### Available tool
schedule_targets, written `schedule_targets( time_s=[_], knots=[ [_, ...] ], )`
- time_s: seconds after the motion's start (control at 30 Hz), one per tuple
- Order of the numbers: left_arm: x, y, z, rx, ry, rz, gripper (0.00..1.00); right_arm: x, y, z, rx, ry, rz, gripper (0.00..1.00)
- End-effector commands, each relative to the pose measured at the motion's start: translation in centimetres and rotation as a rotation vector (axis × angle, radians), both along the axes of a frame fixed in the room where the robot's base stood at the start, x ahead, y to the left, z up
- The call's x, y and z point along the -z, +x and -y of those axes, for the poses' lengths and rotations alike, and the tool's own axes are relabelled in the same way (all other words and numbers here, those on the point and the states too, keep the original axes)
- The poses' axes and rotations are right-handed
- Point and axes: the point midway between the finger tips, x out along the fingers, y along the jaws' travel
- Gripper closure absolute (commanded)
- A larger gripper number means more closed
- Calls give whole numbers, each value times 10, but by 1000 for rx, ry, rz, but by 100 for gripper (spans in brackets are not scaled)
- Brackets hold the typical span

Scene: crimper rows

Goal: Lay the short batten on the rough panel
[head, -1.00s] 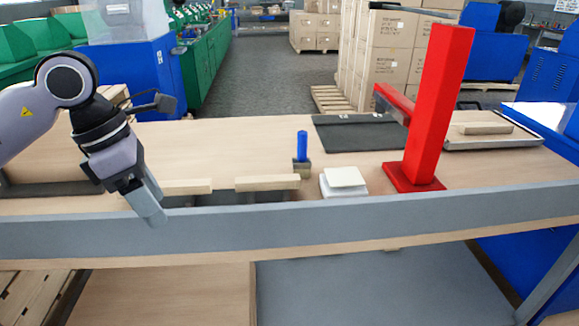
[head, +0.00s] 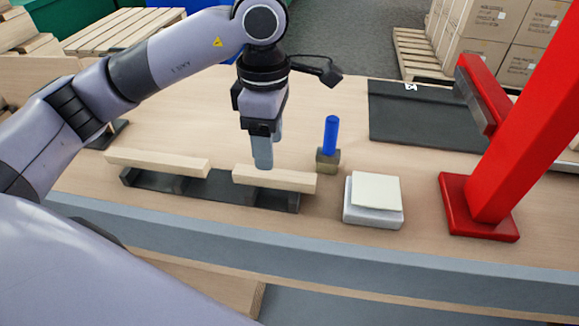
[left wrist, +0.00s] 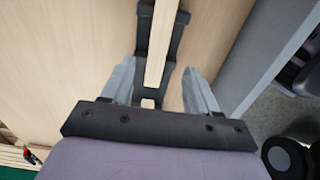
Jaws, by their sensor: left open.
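Two pale wooden battens lie on a dark rack (head: 215,186) in the head view. The right batten (head: 290,181) looks shorter than the left batten (head: 157,163). My left gripper (head: 263,164) points down at the right batten, its fingertips at or just above it. In the left wrist view my left gripper (left wrist: 158,78) is open, with a batten (left wrist: 163,35) running lengthwise between its fingers, apart from both. A flat dark panel (head: 415,128) lies at the back right; I cannot tell whether it is the rough panel. My right gripper is not in view.
A blue-handled block (head: 331,140) stands close right of the right batten. A white box with a cream pad (head: 376,190) sits further right. A red post (head: 518,120) on a red base rises at the right. Bare tabletop lies behind the rack.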

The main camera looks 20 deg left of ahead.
Motion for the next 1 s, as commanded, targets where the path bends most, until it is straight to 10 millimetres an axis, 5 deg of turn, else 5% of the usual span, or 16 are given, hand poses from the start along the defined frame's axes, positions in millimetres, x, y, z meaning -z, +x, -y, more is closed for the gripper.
schedule_targets(
  time_s=[0.5, 0.8, 0.87, 1.0],
  knots=[
    [63, 5, 5, -1, 0, -3, 40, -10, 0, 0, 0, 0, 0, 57],
    [70, 5, 5, -1, 0, -1, 40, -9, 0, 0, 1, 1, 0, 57],
    [70, 5, 5, -1, 0, -1, 53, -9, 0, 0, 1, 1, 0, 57],
    [70, 5, 5, -1, 0, -1, 99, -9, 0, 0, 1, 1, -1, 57]
  ],
)
